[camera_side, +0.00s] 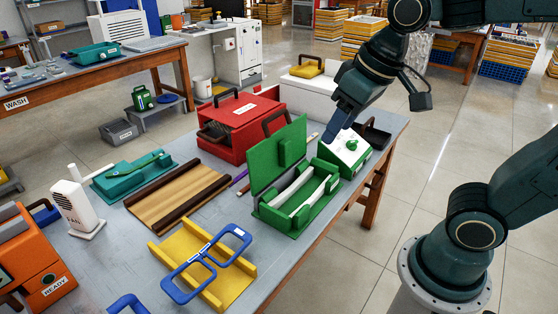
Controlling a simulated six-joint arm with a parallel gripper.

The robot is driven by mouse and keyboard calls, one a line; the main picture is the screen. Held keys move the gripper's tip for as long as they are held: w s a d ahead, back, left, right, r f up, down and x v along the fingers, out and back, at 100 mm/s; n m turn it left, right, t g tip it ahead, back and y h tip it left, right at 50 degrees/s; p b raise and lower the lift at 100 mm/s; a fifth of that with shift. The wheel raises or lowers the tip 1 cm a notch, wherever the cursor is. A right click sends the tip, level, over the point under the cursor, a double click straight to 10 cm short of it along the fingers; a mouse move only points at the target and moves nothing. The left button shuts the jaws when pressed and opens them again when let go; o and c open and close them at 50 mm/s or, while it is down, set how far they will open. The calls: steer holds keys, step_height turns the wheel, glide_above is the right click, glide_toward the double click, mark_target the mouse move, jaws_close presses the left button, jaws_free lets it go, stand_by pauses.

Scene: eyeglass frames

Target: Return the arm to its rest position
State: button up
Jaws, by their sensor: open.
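My gripper (338,128) hangs from my arm at the upper right. Blue eyeglass frames (207,263) lie across a yellow holder (233,287) at the front of the table. The green case (268,217) stands with its lid up and pale padded strips inside.
The white-and-green box (345,153) is close to my gripper. Open floor lies right of the table edge.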

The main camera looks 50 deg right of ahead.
steer(key=s+d+f+t, duration=0.1)
steer(key=s+d, duration=0.1)
steer(key=s, duration=0.5)
steer(key=shift+f, duration=0.15)
steer(key=shift+w+d, duration=0.1)
stand_by(0.3)
